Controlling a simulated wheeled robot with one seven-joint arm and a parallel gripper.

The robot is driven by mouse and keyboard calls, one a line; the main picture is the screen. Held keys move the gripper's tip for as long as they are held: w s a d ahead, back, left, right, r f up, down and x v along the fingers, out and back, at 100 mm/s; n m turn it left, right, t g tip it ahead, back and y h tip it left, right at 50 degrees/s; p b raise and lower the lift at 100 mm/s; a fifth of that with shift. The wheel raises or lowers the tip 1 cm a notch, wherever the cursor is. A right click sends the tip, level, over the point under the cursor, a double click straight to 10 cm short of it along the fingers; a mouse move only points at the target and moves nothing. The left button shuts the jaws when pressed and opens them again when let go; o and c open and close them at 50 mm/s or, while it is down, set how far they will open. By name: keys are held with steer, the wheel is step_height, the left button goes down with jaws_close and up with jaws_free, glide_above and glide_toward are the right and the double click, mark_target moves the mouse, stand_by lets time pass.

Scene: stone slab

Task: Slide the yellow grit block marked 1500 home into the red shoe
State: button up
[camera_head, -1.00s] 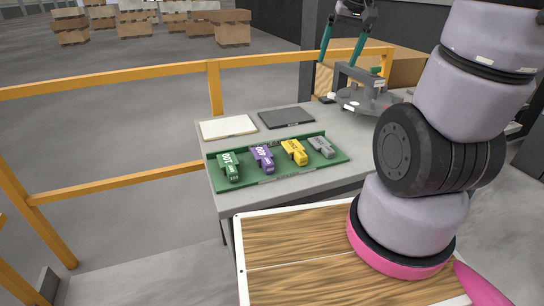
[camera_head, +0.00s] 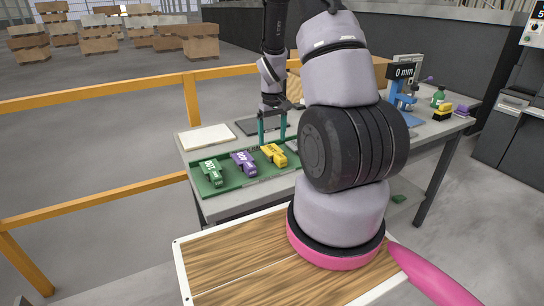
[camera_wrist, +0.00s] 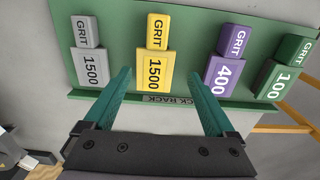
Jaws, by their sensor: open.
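The yellow block (camera_head: 274,153) lies in the green rack (camera_head: 232,188) on the grey table. In the wrist view the yellow block (camera_wrist: 156,68) reads GRIT 1500 and lies between my fingers' lines, ahead of the tips. My gripper (camera_head: 272,141) is open and empty, close to the yellow block in the head view; it also shows in the wrist view (camera_wrist: 160,77). A grey block (camera_wrist: 90,68), a purple block (camera_wrist: 224,74) and a green block (camera_wrist: 278,80) share the rack. I cannot make out a red shoe in either view.
A white pad (camera_head: 206,137) and a dark pad (camera_head: 247,124) lie behind the rack. A yellow rail (camera_head: 110,94) runs behind.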

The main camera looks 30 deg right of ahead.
mark_target(274, 151)
steer(key=shift+d+f, duration=0.2)
steer(key=shift+f, duration=1.35)
steer(key=shift+d+f, duration=0.2)
steer(key=shift+f, duration=1.3)
jaws_close()
